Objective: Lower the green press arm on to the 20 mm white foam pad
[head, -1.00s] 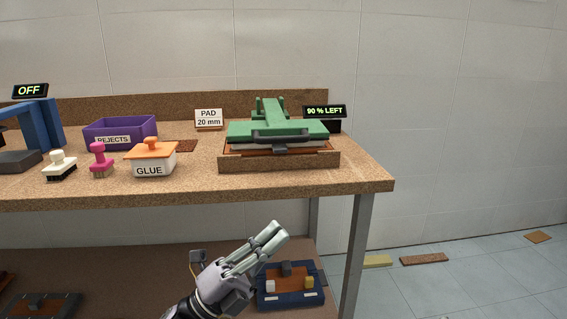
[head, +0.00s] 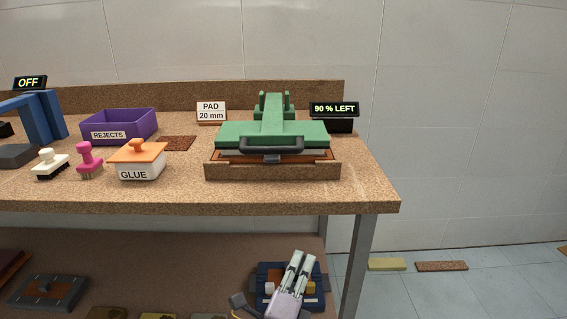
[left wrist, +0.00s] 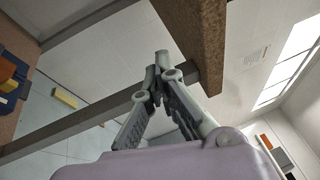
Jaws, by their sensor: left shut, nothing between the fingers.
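The green press arm (head: 272,135) lies low and about level over its base (head: 225,171) on the bench, a dark handle (head: 272,146) at its front. Only a thin pale edge shows beneath it, so most of any foam pad is hidden; I cannot tell whether arm and pad touch. My left gripper (head: 299,257) is shut and empty, well below the press, in front of the lower shelf and pointing up. In the left wrist view its fingers (left wrist: 161,58) meet near the bench's underside edge. My right gripper is not in view.
A display (head: 333,110) reading "90 % LEFT" stands right of the press, and a "PAD 20 mm" card (head: 211,113) behind left. The glue box (head: 138,161), stamps and purple rejects bin (head: 119,127) stand left. The bench edge (head: 300,207) lies above my gripper.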

